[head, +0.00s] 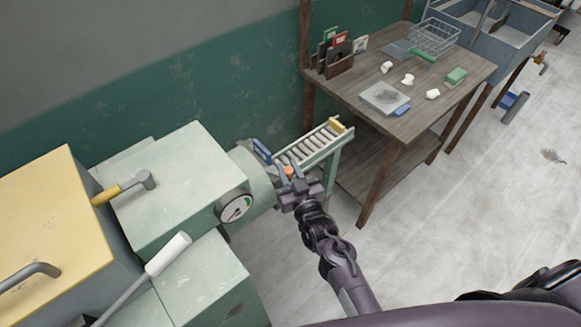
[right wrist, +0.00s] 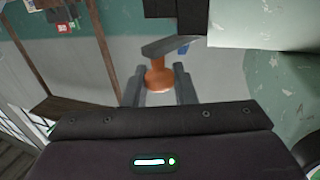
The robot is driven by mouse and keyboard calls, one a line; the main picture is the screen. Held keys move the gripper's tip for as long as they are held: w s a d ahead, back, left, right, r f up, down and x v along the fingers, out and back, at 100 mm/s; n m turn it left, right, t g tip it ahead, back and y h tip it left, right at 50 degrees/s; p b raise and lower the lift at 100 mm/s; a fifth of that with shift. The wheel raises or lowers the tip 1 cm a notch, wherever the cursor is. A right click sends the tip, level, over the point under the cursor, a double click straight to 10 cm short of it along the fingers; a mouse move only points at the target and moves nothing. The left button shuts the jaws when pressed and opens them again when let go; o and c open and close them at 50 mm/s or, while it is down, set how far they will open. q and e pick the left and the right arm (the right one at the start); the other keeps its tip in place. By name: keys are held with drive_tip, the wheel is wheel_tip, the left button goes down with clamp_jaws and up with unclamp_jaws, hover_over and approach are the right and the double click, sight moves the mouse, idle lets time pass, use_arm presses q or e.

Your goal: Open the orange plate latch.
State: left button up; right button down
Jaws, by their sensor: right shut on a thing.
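The orange plate latch (right wrist: 158,76) shows in the right wrist view as an orange knob with a flared end, between my two fingers. A grey plate edge (right wrist: 172,45) lies just beyond it. In the head view only a small orange part (head: 288,170) shows at the end of the pale green machine (head: 185,170). My right gripper (head: 287,178) is shut on the orange latch; it also shows in the right wrist view (right wrist: 158,88). The fingers partly hide the latch in the head view. My left gripper is not in view.
A roller rack (head: 318,145) stands just behind the right gripper. A wooden table (head: 420,110) with a wire basket (head: 433,37), white lumps and a grey slab (head: 384,96) is farther right. A white-handled lever (head: 168,255) sticks up at the left. The floor at right is mostly clear.

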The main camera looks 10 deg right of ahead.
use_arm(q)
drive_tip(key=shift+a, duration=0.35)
use_arm(e)
drive_tip(key=shift+r, duration=0.2)
drive_tip(key=c, duration=1.2)
unclamp_jaws()
drive_tip(key=shift+c, duration=0.2)
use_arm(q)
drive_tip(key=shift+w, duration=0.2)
use_arm(e)
drive_tip(key=shift+o, duration=0.2)
drive_tip(key=shift+f, duration=0.1)
